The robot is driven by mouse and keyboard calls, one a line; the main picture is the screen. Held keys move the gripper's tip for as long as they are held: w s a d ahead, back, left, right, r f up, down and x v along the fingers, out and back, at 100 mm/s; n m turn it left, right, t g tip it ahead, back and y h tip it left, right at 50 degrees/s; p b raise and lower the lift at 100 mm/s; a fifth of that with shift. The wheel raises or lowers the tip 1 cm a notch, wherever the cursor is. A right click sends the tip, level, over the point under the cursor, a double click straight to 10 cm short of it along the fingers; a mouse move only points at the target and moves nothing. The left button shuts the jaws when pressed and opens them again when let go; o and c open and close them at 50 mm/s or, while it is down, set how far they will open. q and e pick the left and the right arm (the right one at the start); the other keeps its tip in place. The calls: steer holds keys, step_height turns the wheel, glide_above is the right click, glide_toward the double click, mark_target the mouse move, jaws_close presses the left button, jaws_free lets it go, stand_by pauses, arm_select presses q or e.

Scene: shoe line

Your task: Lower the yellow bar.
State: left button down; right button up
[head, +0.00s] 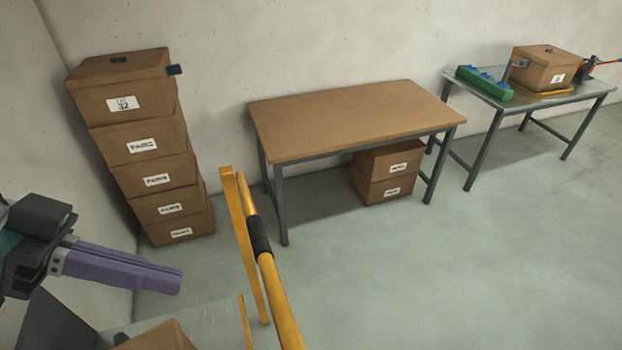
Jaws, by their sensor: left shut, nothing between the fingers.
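The yellow bar (271,279) stands in the lower middle of the head view and leans steeply up and away. It has a black sleeve (259,236) around its upper part. A flat yellow upright (245,245) runs beside it on the left, and the two come together near the top. My left gripper (181,282) is at the lower left, its purple fingers shut and empty. The fingertips point right, toward the bar, with a gap between. The bar's lower end is cut off by the picture's bottom edge. My right gripper is not in view.
A metal surface (207,325) with a cardboard box (157,338) lies below my left gripper. Stacked boxes (157,180) stand by the wall at left. A brown-topped table (350,115) is behind, and a second table (540,98) at far right. The right floor is clear.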

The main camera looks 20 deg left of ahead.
mark_target(275, 291)
arm_select(q)
steer(key=s+f+b+x, duration=0.1)
steer(key=f+b+x, duration=0.1)
steer(key=x, duration=1)
steer(key=shift+f+b, duration=0.2)
steer(key=shift+b, duration=0.65)
steer(key=shift+s+a, duration=0.1)
steer(key=shift+a, duration=0.05)
